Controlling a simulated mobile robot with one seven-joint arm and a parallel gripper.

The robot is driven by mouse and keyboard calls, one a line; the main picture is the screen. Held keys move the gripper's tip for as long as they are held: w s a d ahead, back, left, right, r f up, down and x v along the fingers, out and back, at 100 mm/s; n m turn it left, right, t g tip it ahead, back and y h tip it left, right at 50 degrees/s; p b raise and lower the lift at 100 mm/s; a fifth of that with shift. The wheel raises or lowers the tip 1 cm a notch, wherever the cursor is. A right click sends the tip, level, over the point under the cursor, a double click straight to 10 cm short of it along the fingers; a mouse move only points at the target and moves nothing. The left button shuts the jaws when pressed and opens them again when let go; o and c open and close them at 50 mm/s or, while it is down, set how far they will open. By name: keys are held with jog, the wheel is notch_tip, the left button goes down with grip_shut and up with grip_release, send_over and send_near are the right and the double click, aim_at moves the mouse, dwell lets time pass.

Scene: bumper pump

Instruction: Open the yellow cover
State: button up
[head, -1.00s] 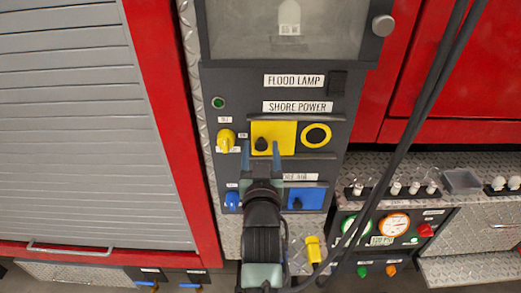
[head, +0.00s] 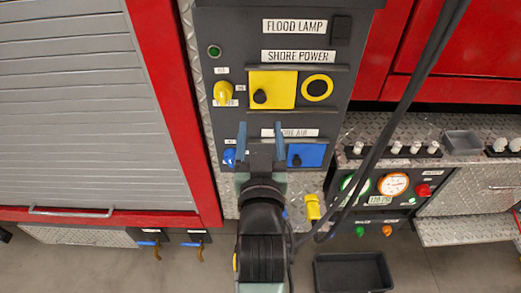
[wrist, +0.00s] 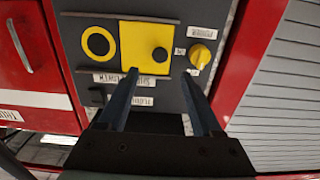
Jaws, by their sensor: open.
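The yellow cover (head: 285,90) is a flat square plate with a black knob (head: 260,96) near its left side, on the dark panel under the "SHORE POWER" label. It sits between two horizontal dark rails and beside a yellow ring (head: 317,88). In the wrist view the yellow cover (wrist: 138,47) appears upside down, beyond my fingertips, with its knob (wrist: 160,54) facing me. My gripper (head: 261,142) is open and empty, below the cover in the head view. Its blue fingers (wrist: 158,85) are apart and nothing is between them.
A yellow rotary knob (head: 222,92) is left of the cover. A blue cover (head: 306,155) and blue knob (head: 229,157) sit lower on the panel. Black cables (head: 400,120) hang at right. A black bin (head: 352,271) stands on the floor.

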jog(key=s, duration=0.3)
jog(key=shift+s+b, duration=0.3)
jog(key=shift+b, duration=0.05)
